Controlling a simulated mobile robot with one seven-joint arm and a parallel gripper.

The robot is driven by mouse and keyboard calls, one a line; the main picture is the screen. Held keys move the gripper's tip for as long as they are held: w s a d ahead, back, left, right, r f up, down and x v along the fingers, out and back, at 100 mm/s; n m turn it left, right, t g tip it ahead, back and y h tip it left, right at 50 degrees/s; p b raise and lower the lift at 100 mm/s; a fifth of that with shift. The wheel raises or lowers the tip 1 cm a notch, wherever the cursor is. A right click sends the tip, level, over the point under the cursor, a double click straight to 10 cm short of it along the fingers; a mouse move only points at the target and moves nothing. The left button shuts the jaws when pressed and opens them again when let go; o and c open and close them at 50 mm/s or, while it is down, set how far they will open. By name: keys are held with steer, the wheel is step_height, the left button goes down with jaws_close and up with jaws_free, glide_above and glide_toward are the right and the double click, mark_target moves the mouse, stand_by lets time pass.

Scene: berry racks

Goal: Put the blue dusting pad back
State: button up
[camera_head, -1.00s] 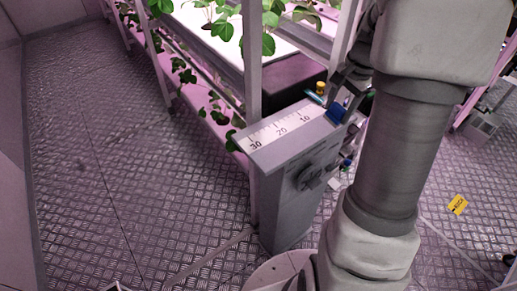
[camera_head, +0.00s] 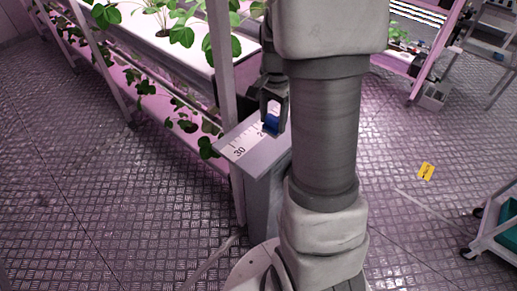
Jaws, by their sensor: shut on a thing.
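The blue dusting pad (camera_head: 271,124) is between the fingers of my gripper (camera_head: 272,108). My gripper is shut on it and points down over the grey cabinet top (camera_head: 232,146) with the printed number scale. Whether the pad touches the cabinet top or hangs just above it, I cannot tell. My arm hides the right part of the cabinet top and whatever stands there.
A plant rack (camera_head: 222,70) with leafy plants stands behind and left of the cabinet. A cart (camera_head: 500,225) with a green bin is at the lower right. A yellow tag (camera_head: 426,171) lies on the metal floor. The floor at left is clear.

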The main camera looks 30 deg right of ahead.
steer(key=a+f, duration=0.1)
steer(key=s+a+f, duration=0.1)
steer(key=a, duration=0.1)
steer(key=s+a+f, duration=0.1)
steer(key=a, duration=0.1)
steer(key=shift+f, duration=2.15)
steer(key=o, duration=1.2)
